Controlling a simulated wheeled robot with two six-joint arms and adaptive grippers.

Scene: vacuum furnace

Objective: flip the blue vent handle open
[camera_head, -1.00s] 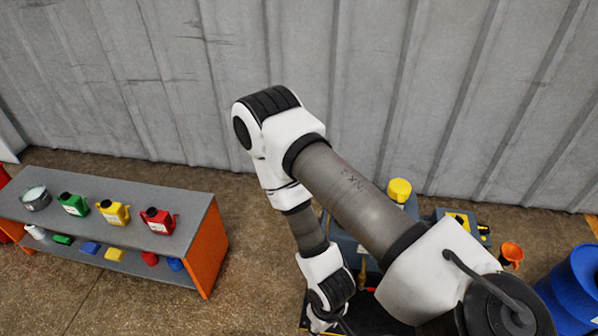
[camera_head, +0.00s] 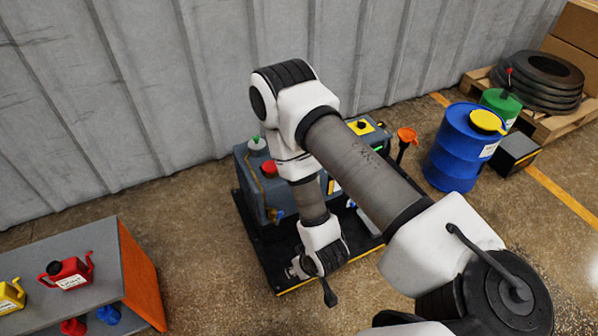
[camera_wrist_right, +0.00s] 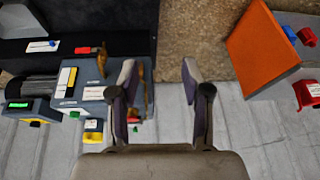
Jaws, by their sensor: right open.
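The vacuum furnace unit (camera_head: 254,190), blue-grey on a dark base, stands by the wall, partly hidden behind my right arm in the head view. A small blue part (camera_head: 277,214) shows on its front and another blue piece (camera_head: 350,204) to the right of my arm. I cannot tell which is the vent handle or how it is turned. My right gripper (camera_wrist_right: 158,72) is open and empty, beside the unit. My left gripper is not in view.
A grey bench with an orange side (camera_head: 140,280) holds a red can (camera_head: 68,272) and a yellow can (camera_head: 10,296) at lower left. A blue drum (camera_head: 458,150), orange funnel (camera_head: 406,138) and stacked tyres (camera_head: 540,80) stand right. Floor between bench and unit is clear.

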